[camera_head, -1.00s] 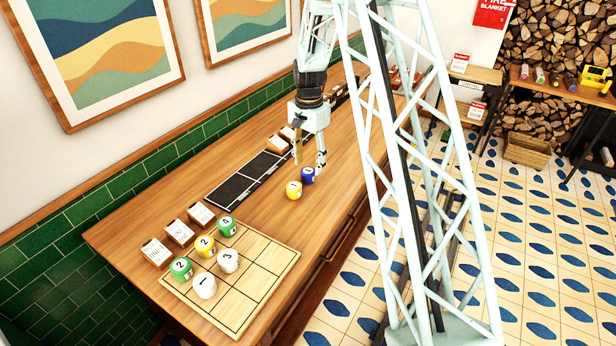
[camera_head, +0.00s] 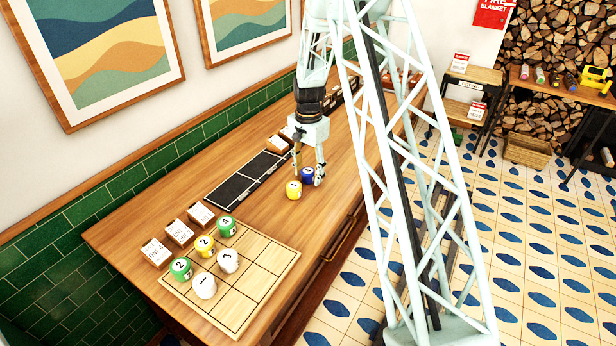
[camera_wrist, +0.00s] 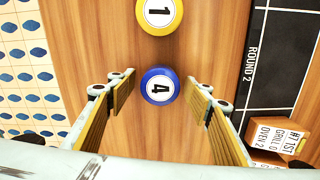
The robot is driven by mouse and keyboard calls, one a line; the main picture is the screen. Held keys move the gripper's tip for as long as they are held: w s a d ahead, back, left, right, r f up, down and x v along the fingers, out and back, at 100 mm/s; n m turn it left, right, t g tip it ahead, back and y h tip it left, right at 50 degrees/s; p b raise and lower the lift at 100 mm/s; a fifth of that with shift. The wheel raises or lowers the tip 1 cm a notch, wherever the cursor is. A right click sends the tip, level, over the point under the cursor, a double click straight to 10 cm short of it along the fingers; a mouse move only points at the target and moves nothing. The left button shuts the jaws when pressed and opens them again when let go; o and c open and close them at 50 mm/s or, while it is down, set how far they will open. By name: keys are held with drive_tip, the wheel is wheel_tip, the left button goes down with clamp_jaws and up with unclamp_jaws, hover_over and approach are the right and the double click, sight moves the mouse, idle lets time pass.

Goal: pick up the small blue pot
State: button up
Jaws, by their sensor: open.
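The small blue pot (camera_head: 307,175) stands on the wooden counter, right behind a yellow pot (camera_head: 293,189). In the wrist view the blue pot (camera_wrist: 160,86) shows a white top marked 4, and the yellow pot (camera_wrist: 158,14) is marked 1. My gripper (camera_head: 308,178) is low over the counter at the blue pot. In the wrist view my gripper (camera_wrist: 160,88) is open, with one finger on each side of the blue pot and a gap on both sides. Nothing is held.
A wooden grid board (camera_head: 245,285) with several numbered pots lies at the near end of the counter. A black strip (camera_head: 245,178) marked "ROUND 2" in the wrist view runs along the wall side, with card blocks (camera_wrist: 272,147) by it.

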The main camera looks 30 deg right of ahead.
sight(308, 170)
drive_tip(key=shift+c, duration=0.6)
drive_tip(key=c, duration=0.9)
drive_tip(key=shift+r, duration=0.15)
drive_tip(key=shift+r, duration=4.85)
